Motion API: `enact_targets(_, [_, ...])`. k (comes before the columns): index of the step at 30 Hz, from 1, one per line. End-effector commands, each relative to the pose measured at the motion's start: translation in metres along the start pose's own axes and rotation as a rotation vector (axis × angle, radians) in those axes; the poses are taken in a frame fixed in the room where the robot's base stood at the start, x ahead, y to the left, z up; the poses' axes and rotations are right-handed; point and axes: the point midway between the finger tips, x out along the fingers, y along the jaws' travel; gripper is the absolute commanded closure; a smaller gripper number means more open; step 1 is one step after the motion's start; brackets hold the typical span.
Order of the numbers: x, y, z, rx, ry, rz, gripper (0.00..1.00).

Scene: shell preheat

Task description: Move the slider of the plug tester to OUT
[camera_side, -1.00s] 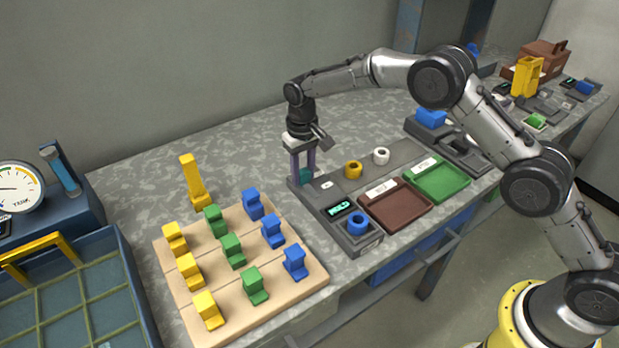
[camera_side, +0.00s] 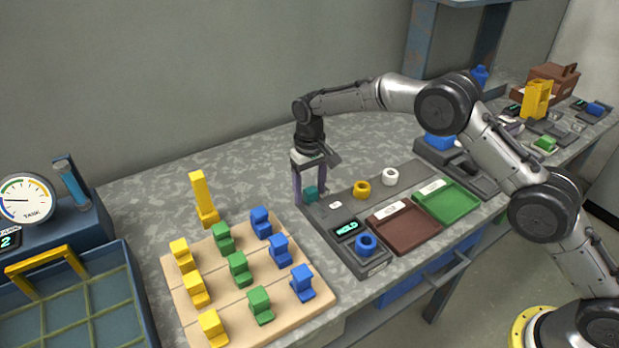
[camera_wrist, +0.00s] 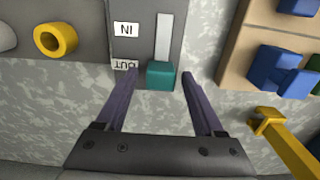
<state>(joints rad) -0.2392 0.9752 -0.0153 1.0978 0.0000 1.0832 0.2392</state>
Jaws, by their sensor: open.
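The plug tester (camera_side: 335,215) is a dark grey panel with a lit green display and a teal slider knob (camera_side: 311,193). In the wrist view the teal knob (camera_wrist: 160,75) sits at the near end of its pale slot, beside the upside-down OUT label (camera_wrist: 125,65). The IN label (camera_wrist: 127,30) is farther along the slot. My gripper (camera_wrist: 160,78) is open, with one finger on each side of the knob and a visible gap to each. In the side view my gripper (camera_side: 310,197) stands low over the panel's far left end.
A wooden board (camera_side: 215,262) with coloured blocks and a yellow upright piece (camera_side: 202,198) are to the left.

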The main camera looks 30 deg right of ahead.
Motion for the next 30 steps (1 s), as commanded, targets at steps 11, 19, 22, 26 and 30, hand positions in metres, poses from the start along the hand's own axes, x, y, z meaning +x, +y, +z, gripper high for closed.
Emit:
enact_targets(11, [-0.066,0.0,-0.001,0.0,0.007,-0.002,0.3])
enact_targets(19, [-0.117,0.0,-0.001,0.0,0.006,-0.001,0.3])
enact_targets(22, [-0.128,0.0,-0.001,0.0,0.005,-0.001,0.3])
enact_targets(26, [-0.136,0.0,-0.001,0.0,0.004,-0.001,0.3])
enact_targets(30, [-0.137,0.0,0.0,0.0,0.003,-0.001,0.3])
